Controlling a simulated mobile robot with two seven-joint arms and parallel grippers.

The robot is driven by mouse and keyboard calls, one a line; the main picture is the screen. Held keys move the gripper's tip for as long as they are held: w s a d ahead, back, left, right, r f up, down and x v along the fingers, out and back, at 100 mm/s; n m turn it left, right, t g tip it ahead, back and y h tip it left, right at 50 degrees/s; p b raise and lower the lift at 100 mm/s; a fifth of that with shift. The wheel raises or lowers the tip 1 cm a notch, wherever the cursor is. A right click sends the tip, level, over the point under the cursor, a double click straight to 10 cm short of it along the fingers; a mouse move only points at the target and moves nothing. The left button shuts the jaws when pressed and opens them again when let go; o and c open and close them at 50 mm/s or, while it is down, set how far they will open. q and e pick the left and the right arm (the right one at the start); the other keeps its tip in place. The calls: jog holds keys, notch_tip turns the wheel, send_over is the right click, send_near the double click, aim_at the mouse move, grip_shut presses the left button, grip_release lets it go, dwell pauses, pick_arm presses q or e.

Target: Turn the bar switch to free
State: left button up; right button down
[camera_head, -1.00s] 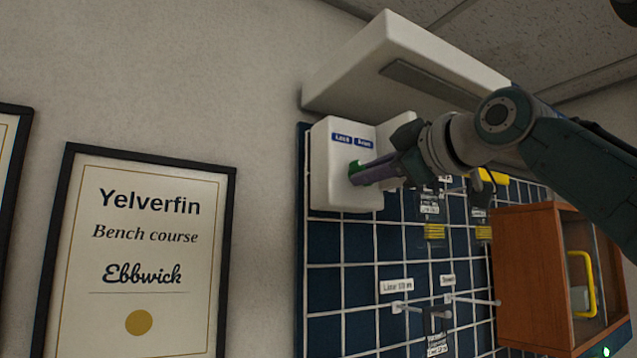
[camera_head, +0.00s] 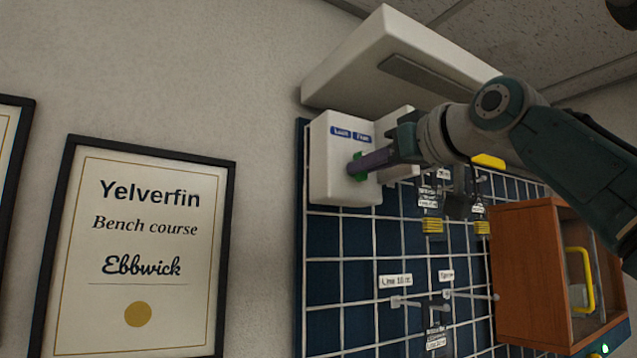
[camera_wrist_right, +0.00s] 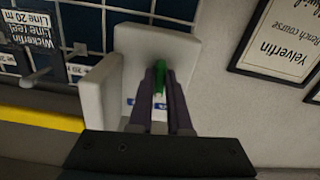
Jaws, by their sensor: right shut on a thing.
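The green bar switch (camera_head: 362,167) sits on the front of a white box (camera_head: 328,170) mounted at the upper left of the blue grid panel. Two small blue labels (camera_head: 351,135) are above it; their words are too blurred to read for certain. My right gripper (camera_head: 362,164) reaches in from the right and is shut on the bar switch. In the right wrist view the green bar (camera_wrist_right: 159,82) shows between the two purple-grey fingers, in front of the white box (camera_wrist_right: 180,50). The fingers hide part of the bar. My left gripper is not in view.
A white wall unit (camera_head: 390,60) juts out above the box. A wooden cabinet (camera_head: 522,270) with a yellow handle (camera_head: 582,280) is at the right. A framed certificate (camera_head: 135,250) hangs on the left wall.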

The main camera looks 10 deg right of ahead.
jog(key=shift+m+b, duration=0.5)
jog(key=shift+m, duration=4.5)
jog(key=c, duration=0.9)
grip_release()
jog(key=shift+a, duration=0.1)
jog(key=shift+o, duration=0.2)
